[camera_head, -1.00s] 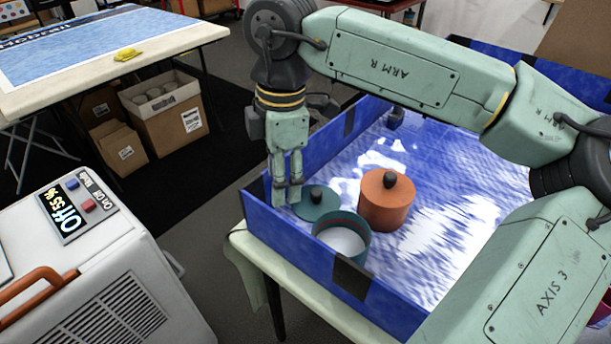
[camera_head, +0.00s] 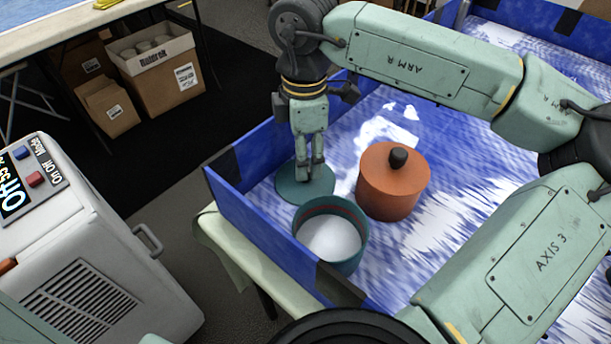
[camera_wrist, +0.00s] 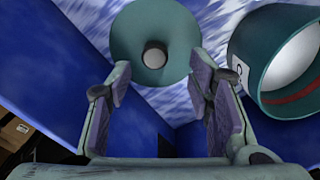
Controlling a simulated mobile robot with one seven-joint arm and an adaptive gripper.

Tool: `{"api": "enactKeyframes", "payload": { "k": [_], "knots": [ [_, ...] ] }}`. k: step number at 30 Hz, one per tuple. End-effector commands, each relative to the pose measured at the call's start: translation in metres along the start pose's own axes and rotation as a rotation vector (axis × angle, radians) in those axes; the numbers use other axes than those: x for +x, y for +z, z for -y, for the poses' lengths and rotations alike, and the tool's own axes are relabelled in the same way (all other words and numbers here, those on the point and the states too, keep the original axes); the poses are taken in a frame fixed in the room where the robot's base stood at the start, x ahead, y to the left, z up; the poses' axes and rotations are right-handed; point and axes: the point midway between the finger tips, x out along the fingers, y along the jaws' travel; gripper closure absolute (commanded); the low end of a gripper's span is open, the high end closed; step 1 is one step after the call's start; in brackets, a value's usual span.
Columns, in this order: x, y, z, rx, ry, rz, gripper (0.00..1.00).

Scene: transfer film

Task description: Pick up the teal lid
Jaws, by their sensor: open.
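The teal lid (camera_head: 289,191) lies flat on the blue-and-white floor of the blue-walled tray, beside the teal pot (camera_head: 356,250). In the wrist view the lid (camera_wrist: 133,38) is at the top centre, with its dark round knob (camera_wrist: 155,55) facing me. My gripper (camera_head: 311,175) points down over the lid and hides its knob in the head view. In the wrist view my gripper (camera_wrist: 158,68) is open, with one finger on each side of the knob's line. The fingers look empty. I cannot tell their exact height above the lid.
The teal pot is open, with white contents, close to the lid. An orange pot (camera_head: 385,197) with a black knob stands to its right. The blue tray wall (camera_head: 255,235) runs close by on the left and front. A white machine (camera_head: 90,250) stands outside.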

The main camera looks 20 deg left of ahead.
Motion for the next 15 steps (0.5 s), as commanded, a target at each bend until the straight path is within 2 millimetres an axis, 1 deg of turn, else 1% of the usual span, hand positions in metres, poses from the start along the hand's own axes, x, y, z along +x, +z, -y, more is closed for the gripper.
{"api": "enactKeyframes", "payload": {
  "k": [2,9,12,15],
  "knots": [
    [0.007,0.0,-0.001,-0.001,-0.004,-0.003,0.53],
    [0.041,0.002,-0.005,-0.001,-0.002,-0.003,0.53],
    [0.049,0.003,-0.005,-0.001,-0.001,-0.001,0.53],
    [0.051,0.003,-0.005,-0.001,0.0,0.0,0.53]
  ]
}}
